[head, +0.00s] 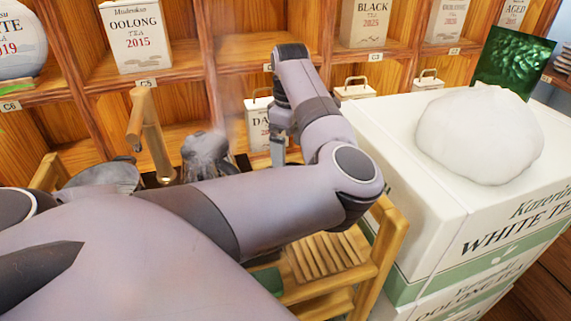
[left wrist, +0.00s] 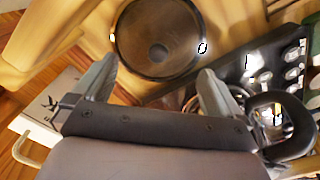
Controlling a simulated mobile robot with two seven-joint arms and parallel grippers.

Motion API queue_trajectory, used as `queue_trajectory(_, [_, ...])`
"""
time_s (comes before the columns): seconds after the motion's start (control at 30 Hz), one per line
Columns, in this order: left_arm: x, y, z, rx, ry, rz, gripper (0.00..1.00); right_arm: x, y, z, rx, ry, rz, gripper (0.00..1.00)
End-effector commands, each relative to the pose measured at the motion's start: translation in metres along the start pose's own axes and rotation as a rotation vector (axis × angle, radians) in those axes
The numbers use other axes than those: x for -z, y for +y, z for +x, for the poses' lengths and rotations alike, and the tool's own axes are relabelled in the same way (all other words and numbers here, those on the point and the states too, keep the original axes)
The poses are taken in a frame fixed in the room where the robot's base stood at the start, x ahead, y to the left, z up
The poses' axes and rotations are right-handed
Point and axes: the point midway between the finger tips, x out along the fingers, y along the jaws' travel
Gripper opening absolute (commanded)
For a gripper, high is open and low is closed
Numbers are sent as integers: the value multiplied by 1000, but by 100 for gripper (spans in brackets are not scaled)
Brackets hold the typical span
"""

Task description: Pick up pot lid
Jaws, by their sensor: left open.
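The pot lid (left wrist: 158,25) shows in the left wrist view as a round, dark, glassy disc with a dark knob in its middle. Bright metal bits sit at its left and right edges. My left gripper (left wrist: 158,82) is open, its two fingers spread below the lid in the picture, with nothing between them. The lid looks apart from the fingers. In the head view my left arm reaches across, and part of my left gripper (head: 279,148) hangs down behind it. I cannot make out the lid there. My right gripper is not in view.
In the left wrist view, a black tray (left wrist: 232,72) with small items lies right of the lid, near a dark looped handle (left wrist: 283,122). A white handled container (left wrist: 45,128) is at lower left. In the head view, stacked tea boxes (head: 400,190) stand right, wooden shelves behind.

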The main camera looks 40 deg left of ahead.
Motion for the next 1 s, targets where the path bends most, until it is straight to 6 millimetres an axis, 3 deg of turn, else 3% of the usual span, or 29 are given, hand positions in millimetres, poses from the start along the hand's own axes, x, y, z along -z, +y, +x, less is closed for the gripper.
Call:
queue_trajectory(0.27, [0,0,23,1,-1,0,100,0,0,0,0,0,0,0])
queue_trajectory(0.6, [1,1,68,1,-1,0,100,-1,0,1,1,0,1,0])
queue_trajectory(0.87, [2,1,72,0,0,-1,100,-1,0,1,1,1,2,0])
queue_trajectory(0.9, [2,1,72,0,0,-1,94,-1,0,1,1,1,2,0])
queue_trajectory(1.0, [2,1,72,0,0,-1,61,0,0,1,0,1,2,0])
